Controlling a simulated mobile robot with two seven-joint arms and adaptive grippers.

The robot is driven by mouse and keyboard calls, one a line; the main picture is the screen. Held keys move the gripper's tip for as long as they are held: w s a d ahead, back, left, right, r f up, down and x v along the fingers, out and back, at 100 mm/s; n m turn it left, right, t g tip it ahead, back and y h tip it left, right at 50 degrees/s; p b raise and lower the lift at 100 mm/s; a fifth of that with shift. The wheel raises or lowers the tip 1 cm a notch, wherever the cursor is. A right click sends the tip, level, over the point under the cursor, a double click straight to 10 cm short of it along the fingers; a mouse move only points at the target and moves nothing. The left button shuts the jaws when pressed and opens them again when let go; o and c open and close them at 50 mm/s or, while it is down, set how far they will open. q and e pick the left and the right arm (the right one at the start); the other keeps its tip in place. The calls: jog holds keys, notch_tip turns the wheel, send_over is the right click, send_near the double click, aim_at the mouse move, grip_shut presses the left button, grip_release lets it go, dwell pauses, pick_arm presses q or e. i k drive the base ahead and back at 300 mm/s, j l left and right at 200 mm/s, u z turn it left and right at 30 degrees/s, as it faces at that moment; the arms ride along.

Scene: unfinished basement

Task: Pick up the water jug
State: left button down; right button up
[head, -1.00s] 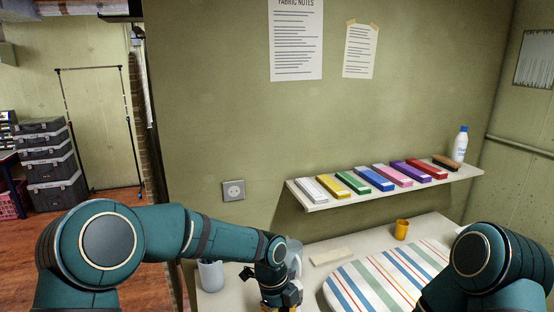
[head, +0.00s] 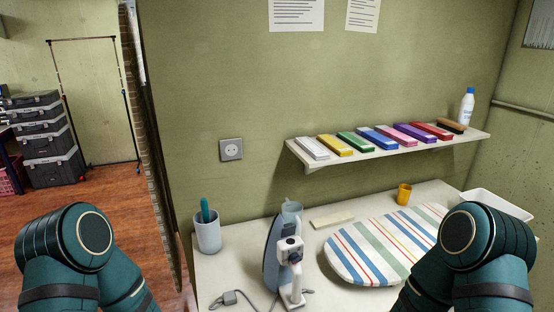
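Neither gripper is in view. My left arm bends down out of the bottom left of the picture, and my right arm does the same at the bottom right. I cannot see whether either gripper holds anything.
A pale cup (head: 208,236) with a teal item stands left. A grey plug (head: 230,297) and cord lie in front. A striped ironing pad (head: 375,250), yellow cup (head: 404,194) and white tray (head: 497,204) are to the right. A shelf (head: 400,150) juts out above.

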aim_at(292, 211)
jog(key=u, duration=0.8)
jog(key=i+j+u, duration=0.15)
jog(key=u, duration=0.25)
jog(key=i+j+u, duration=0.1)
jog(key=u, duration=0.3)
jog(key=i+u, duration=0.25)
jog(key=u, duration=0.15)
jog(key=i, duration=1.55)
jog(key=i+z, duration=0.35)
jog(key=z, duration=0.15)
jog(key=i+j+z, duration=0.2)
jog(key=i+z, duration=0.15)
jog(key=z, duration=3.55)
